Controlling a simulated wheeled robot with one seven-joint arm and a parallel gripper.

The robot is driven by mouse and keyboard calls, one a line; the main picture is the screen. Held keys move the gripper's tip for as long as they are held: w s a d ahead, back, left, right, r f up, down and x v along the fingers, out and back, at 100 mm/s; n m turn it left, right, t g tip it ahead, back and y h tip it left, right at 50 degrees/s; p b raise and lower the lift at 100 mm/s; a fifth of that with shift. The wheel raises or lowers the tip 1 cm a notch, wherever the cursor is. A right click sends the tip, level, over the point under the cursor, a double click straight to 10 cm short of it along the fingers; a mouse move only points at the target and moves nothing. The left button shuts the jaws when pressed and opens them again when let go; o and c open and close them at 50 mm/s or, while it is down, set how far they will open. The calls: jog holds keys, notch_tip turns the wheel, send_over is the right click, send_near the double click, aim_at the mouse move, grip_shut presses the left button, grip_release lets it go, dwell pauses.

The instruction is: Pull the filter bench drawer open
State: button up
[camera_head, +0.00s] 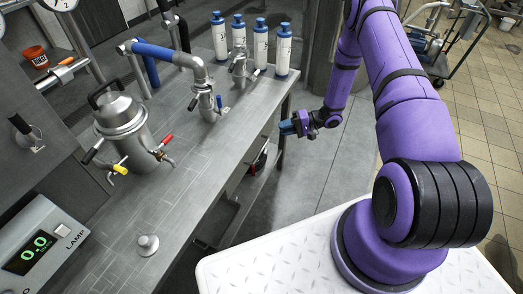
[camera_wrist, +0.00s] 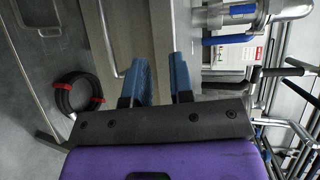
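The filter bench (camera_head: 185,190) is a long steel-topped bench on the left of the head view. In the wrist view, which is turned sideways, a plain grey-beige front panel (camera_wrist: 135,25), apparently the drawer front, lies ahead. A thin silver bar handle (camera_wrist: 104,32) runs along it. My gripper (camera_head: 287,127) is at the bench's far front edge in the head view. In the wrist view my gripper (camera_wrist: 160,72) has its blue fingers apart with nothing between them. The handle lies left of both fingers, and no contact shows. The drawer looks shut, but its edges are unclear.
A hose coil (camera_wrist: 80,92) with red ties sits below the panel. A lidded steel vessel (camera_head: 124,130), a pipe fitting (camera_head: 207,101) and several white cartridges (camera_head: 260,50) stand on the bench. Floor (camera_head: 330,160) right of the bench is clear. A trolley (camera_head: 440,40) stands behind.

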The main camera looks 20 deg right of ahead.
aim_at(262, 149)
notch_tip(262, 149, down, 9)
jog(key=s+m+t, duration=0.2)
jog(key=x, duration=1)
jog(key=shift+w+d+f, duration=0.1)
jog(key=shift+w+f, duration=0.1)
jog(key=shift+f, duration=0.05)
grip_shut()
